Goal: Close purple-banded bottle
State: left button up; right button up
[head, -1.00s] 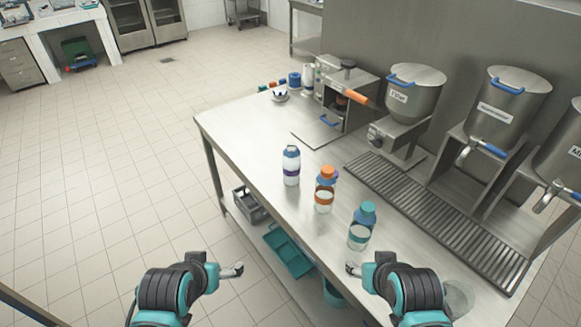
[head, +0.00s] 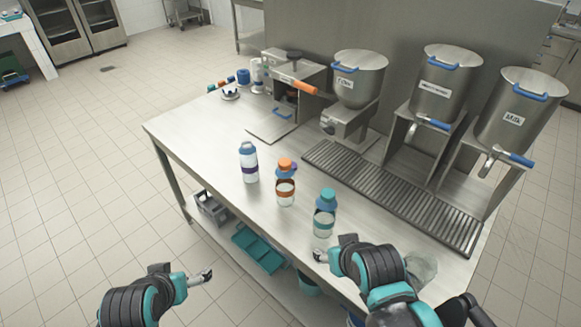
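The purple-banded bottle (head: 250,170) stands upright on the steel table (head: 190,132), the leftmost of three bottles. Its top part is blue; I cannot tell whether a lid sits on it. A small purple patch shows behind the orange cap of the middle bottle (head: 286,190), mostly hidden. My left gripper (head: 208,276) is in front of the table edge, well apart from the bottles, with nothing seen in it. My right gripper (head: 320,256) is near the table's front edge, below the teal-capped bottle (head: 323,222) in the picture. Both grippers' finger gaps are too small to judge.
Hoppers (head: 358,78) and a drip grate (head: 400,195) line the back right. A steel machine with an orange handle (head: 298,86) stands at the back. Small coloured items (head: 220,86) lie at the far left corner. A clear container (head: 422,268) is beside my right arm.

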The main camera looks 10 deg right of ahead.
aim_at(248, 153)
jog(key=i+j, duration=1)
jog(key=j, duration=0.2)
jog(key=i+j, duration=0.5)
jog(key=k+l, duration=0.35)
jog(key=z, duration=0.05)
